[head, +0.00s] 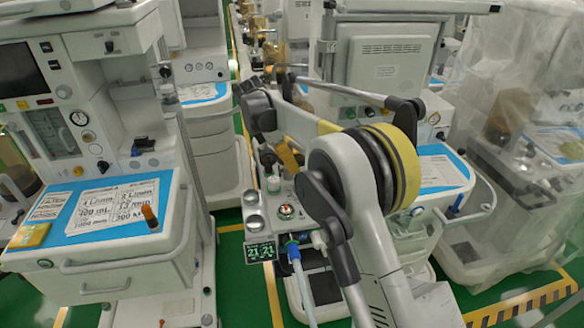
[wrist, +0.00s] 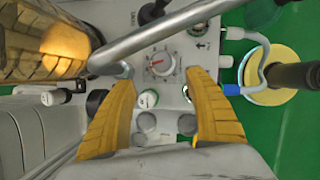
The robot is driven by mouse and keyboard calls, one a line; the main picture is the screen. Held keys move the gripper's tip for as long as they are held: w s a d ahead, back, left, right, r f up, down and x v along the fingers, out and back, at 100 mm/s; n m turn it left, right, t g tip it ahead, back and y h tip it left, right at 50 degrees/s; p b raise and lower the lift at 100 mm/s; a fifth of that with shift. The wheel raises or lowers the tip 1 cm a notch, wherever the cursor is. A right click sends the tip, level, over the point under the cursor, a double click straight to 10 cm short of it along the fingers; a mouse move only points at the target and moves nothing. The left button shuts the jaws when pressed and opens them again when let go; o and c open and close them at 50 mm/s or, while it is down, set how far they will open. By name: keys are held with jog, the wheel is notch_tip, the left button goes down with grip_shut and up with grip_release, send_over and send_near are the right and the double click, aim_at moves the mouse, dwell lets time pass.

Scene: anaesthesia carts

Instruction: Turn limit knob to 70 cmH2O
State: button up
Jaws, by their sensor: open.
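The limit knob (wrist: 160,63) appears to be the round dial with a red pointer and a printed scale on the light grey panel. In the wrist view it lies between and just beyond my fingertips; the scale numbers are too small to read. In the head view a small round dial with red and white (head: 286,211) sits on the panel below my gripper; I cannot tell for sure that it is the same one. My gripper (wrist: 161,80) is open, with yellow ribbed fingers spread apart and nothing between them.
A grey metal tube (wrist: 165,38) crosses the wrist view close to the dial. A green-and-white cap (wrist: 148,99) and a blue-ended hose (wrist: 235,90) are nearby. A green display (head: 261,250) is below the panel. Carts stand left (head: 120,245) and right.

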jog(key=d+f+n+b, duration=0.1)
jog(key=f, duration=0.2)
jog(key=w+d+f+b, duration=0.1)
jog(key=f, duration=0.3)
jog(key=d+f+n+t+b, duration=0.1)
jog(key=d+f, duration=0.1)
jog(key=f, duration=0.1)
jog(key=shift+w+f+n+y, duration=0.3)
jog(key=shift+f, duration=0.05)
jog(key=c, duration=1.2)
